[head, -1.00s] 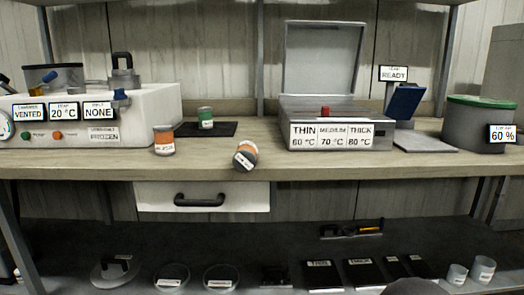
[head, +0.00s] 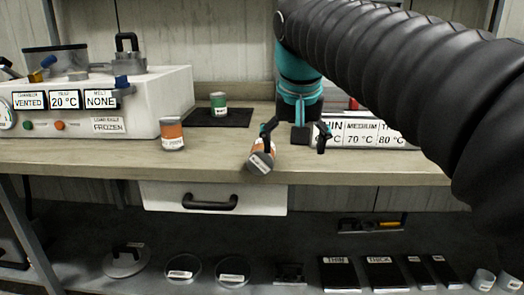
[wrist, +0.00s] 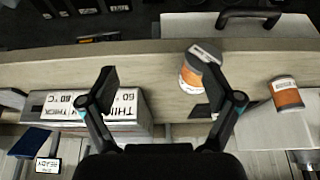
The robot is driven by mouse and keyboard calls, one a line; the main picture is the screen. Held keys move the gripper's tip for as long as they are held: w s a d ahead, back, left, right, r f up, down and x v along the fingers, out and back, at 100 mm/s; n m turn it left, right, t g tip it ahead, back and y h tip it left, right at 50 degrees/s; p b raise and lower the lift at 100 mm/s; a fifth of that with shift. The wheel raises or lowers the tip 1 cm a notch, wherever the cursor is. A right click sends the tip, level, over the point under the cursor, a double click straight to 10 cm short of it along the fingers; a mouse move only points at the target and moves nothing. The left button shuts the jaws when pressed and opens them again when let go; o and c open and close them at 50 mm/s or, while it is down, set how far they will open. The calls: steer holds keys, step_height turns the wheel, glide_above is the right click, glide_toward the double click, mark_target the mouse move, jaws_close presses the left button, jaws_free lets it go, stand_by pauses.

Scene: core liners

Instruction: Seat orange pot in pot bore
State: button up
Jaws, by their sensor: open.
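An orange-banded pot with dark grey ends (head: 261,156) lies tilted near the bench's front edge. It also shows in the wrist view (wrist: 191,76), right beside one finger. A second orange-banded pot (head: 172,134) stands upright to its left; it also shows in the wrist view (wrist: 287,94). My gripper (head: 296,138) is open and empty, its left finger overlapping the tilted pot in the head view. I cannot tell whether the finger touches the pot. I cannot make out the pot bore.
A white machine (head: 150,100) with a handled lid (head: 130,62) stands at left. A green pot (head: 219,104) sits on a dark mat (head: 205,118). The THIN/MEDIUM/THICK unit (head: 365,132) is right, partly behind my arm. Bench is clear between the pots.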

glide_toward(261, 146)
steer(key=shift+m, duration=0.3)
steer(key=b+x, duration=0.1)
steer(key=x, duration=1.1)
steer(key=shift+w+d+f+b, duration=0.1)
steer(key=shift+w+f+b, duration=0.05)
steer(key=shift+f+b, duration=0.15)
steer(key=shift+c, duration=0.2)
steer(key=c, duration=1.4)
steer(key=shift+r, duration=0.1)
steer(key=shift+c, duration=0.2)
